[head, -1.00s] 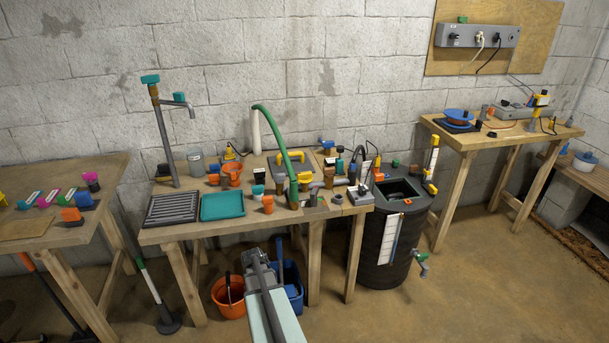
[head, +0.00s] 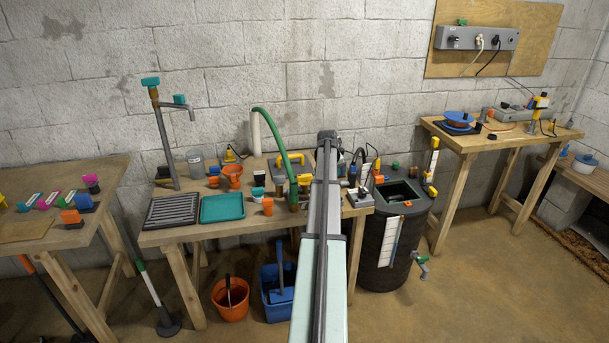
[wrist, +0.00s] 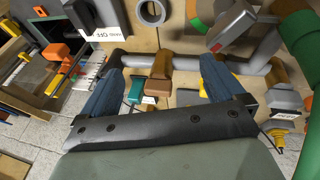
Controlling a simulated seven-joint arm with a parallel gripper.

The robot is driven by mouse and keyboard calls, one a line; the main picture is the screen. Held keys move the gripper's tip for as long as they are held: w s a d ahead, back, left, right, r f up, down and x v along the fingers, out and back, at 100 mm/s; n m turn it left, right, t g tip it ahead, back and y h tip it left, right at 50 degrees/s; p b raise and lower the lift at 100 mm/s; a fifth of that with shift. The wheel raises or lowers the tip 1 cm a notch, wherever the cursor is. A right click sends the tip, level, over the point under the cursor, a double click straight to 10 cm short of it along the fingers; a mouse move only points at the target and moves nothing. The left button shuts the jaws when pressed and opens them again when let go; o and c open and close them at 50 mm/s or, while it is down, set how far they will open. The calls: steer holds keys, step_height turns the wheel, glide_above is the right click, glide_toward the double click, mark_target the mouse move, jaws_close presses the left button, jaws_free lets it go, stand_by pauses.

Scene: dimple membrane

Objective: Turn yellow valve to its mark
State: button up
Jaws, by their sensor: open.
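My gripper (wrist: 160,64) is open, its two blue fingers spread wide apart in the wrist view. Between and beyond the fingers run a grey pipe with brown fittings and a brown block (wrist: 158,87). Nothing is seen held. A yellow piece (wrist: 204,94) shows partly behind the right finger; I cannot tell if it is the yellow valve. In the head view, a yellow handle-like part (head: 304,179) sits on the middle bench beside my arm, near the green hose; it may be the valve. My arm covers part of that area. No mark can be made out.
The green hose (head: 277,133) arches over the middle bench. A grey lever with a red tip (wrist: 230,30) and a white label (wrist: 115,38) lie ahead of the fingers. A teal tray (head: 222,207) is at the bench's front left. A dark barrel (head: 378,245) stands right.

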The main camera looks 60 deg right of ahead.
mark_target(305, 175)
steer(key=w+d+r+m+y, duration=0.1)
steer(key=w+r+y, duration=0.3)
steer(key=w+r, duration=0.7)
steer(key=shift+g, duration=0.4)
steer(key=f, duration=0.5)
steer(key=w+f, duration=0.1)
steer(key=f, duration=0.4)
steer(key=w+f, duration=0.1)
steer(key=f, duration=0.4)
steer(key=shift+f, duration=0.15)
steer(key=c, duration=1)
